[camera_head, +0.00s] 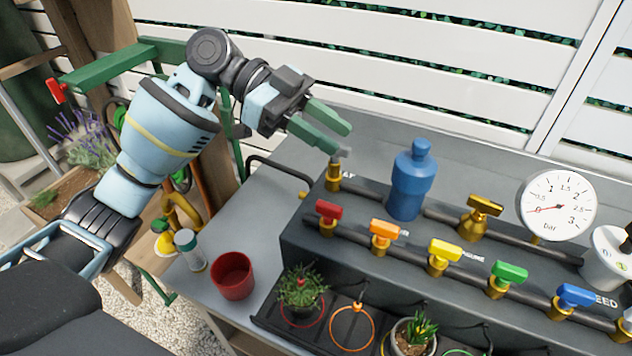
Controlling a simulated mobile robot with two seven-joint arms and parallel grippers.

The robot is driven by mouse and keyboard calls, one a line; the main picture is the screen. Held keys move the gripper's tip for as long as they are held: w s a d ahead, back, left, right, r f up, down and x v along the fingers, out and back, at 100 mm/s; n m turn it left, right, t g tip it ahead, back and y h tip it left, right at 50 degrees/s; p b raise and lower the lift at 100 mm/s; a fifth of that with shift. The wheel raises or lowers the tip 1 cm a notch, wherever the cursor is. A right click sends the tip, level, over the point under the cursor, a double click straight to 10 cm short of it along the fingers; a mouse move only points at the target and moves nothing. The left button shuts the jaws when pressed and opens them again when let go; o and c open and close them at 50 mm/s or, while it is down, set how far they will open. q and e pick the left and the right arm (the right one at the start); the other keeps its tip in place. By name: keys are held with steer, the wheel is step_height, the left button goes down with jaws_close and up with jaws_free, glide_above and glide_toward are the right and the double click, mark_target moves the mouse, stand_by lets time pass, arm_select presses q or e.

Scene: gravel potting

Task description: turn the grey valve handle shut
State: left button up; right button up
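The grey valve handle (343,154) is a small piece on top of a brass valve (333,178) at the back left end of the dark pipe block. Only part of the handle shows, as a green fingertip partly covers it. My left gripper (344,139) has two green fingers that stand apart, with a gap between them. Its lower finger tip is at or just above the handle; I cannot tell whether they touch. Nothing shows held between the fingers. My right gripper is not in view.
A blue bottle (411,182) stands right of the valve, with a brass-handled valve (482,207) and a pressure gauge (556,206) beyond. Several coloured handles line the front pipe, starting with the red one (328,210). A red pot (232,277) stands front left. The grey bench behind is clear.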

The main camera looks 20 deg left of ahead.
arm_select(q)
steer(key=s+d+r, duration=0.1)
steer(key=s+d, duration=0.2)
steer(key=s, duration=0.9)
steer(key=shift+d, duration=0.35)
steer(key=shift+s+r, duration=0.1)
